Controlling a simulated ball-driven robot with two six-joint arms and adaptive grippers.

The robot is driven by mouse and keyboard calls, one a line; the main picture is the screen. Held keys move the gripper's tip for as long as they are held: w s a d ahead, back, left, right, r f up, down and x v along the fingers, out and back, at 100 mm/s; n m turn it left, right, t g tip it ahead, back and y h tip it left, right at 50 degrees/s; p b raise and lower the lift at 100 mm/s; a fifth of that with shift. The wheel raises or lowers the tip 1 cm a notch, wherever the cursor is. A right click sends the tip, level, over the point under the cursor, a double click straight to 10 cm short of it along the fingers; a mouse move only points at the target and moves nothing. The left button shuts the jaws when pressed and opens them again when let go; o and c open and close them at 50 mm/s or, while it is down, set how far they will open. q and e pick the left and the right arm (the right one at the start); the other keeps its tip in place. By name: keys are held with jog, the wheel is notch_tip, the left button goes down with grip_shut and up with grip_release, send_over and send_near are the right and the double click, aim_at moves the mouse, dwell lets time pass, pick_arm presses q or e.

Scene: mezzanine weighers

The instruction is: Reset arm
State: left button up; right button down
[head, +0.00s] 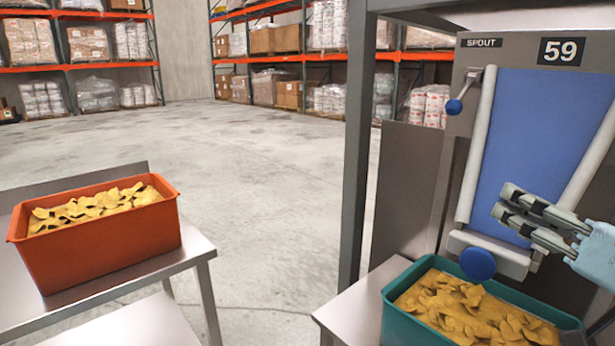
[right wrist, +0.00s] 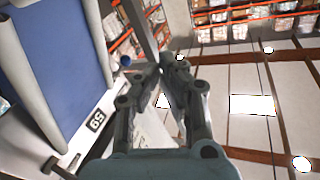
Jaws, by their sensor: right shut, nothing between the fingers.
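My right gripper (head: 503,200) comes in from the right edge of the head view. Its fingers are shut and empty, pointing left in front of the blue panel (head: 545,140) of the spout station. It also shows in the right wrist view (right wrist: 158,72), with its fingers pointing up the picture and the blue panel to its left. The right arm is mostly out of the picture; only a pale blue part shows by the gripper. My left arm and gripper are not in view.
Below the spout, a teal bin (head: 394,312) of yellow chips stands on a steel table. An orange bin (head: 110,250) of chips stands on a steel table at left. A dark post (head: 357,150) rises beside the station. Open floor (head: 250,180) lies between, with racks behind.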

jog(key=s+f+g+h, duration=0.4)
jog(key=s+f+g, duration=0.3)
jog(key=f, duration=0.6)
jog(key=s+d+f+g+h, duration=0.1)
jog(key=s+f+g, duration=0.3)
jog(key=s, duration=0.4)
jog(key=s+f+g+h, duration=0.2)
jog(key=s+f+g, duration=0.15)
jog(key=s, duration=0.35)
notch_tip(320, 180, down, 30)
jog(key=s+d+r+b, duration=0.1)
jog(key=s+d+b, duration=0.15)
jog(key=b, duration=0.25)
jog(key=s+d+f+g+b, duration=0.1)
jog(key=s+f+b, duration=0.4)
jog(key=s+f, duration=1.4)
notch_tip(320, 180, down, 4)
jog(key=shift+d+r+g, duration=0.1)
jog(key=shift+d+g, duration=0.05)
jog(key=shift+g, duration=0.5)
